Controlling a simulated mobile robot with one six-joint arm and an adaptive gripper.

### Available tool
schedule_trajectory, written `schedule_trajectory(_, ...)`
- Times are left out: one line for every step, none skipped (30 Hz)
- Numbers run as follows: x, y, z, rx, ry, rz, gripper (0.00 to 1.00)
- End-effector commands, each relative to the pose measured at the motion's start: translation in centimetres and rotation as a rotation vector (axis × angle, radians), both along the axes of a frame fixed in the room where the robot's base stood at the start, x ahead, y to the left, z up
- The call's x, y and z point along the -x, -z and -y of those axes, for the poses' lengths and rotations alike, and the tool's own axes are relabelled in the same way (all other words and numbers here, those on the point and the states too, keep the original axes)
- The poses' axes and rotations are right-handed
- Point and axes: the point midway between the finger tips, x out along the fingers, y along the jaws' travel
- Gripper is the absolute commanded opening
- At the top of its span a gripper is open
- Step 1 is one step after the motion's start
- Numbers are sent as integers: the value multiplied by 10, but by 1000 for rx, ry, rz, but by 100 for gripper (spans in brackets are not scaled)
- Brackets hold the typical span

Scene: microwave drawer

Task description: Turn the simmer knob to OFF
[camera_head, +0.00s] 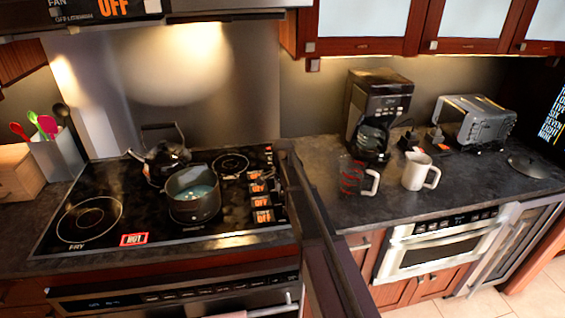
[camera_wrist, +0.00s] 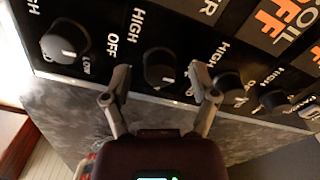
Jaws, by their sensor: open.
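In the wrist view, a row of black knobs with HIGH, OFF and LOW lettering sits on the black cooktop panel (camera_wrist: 105,55). My gripper (camera_wrist: 160,78) is open, its two fingertips on either side of one dark round knob (camera_wrist: 160,66), with gaps visible on both sides. A label ending in R (camera_wrist: 209,8) is partly cut off above, so I cannot read a full SIMMER label. This knob's setting is unclear. In the head view, the panel's orange OFF displays (camera_head: 262,202) show at the cooktop's right edge; my arm partly covers that area.
Another knob (camera_wrist: 65,42) lies to the left and smaller-looking ones (camera_wrist: 230,86) to the right. On the cooktop stand a pot (camera_head: 193,205) and a kettle (camera_head: 163,158). A red-framed HOT sign (camera_head: 134,239) shows at the front.

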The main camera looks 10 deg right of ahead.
Motion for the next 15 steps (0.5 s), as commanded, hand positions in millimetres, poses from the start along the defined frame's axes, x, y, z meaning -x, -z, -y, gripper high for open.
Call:
schedule_trajectory(0,0,0,0,30,0,76)
schedule_trajectory(0,0,0,0,50,0,76)
schedule_trajectory(0,0,0,0,78,0,76)
schedule_trajectory(0,0,0,0,97,0,76)
schedule_trajectory(0,0,0,0,117,0,76)
schedule_trajectory(0,0,0,0,144,0,76)
schedule_trajectory(0,0,0,0,164,0,76)
schedule_trajectory(0,0,0,0,184,0,76)
schedule_trajectory(0,0,0,0,211,0,76)
schedule_trajectory(0,0,0,0,231,0,76)
schedule_trajectory(0,0,0,0,251,0,76)
schedule_trajectory(0,0,0,0,277,0,76)
schedule_trajectory(0,0,0,0,298,0,76)
schedule_trajectory(0,0,0,0,318,0,76)
schedule_trajectory(0,0,0,0,344,0,76)
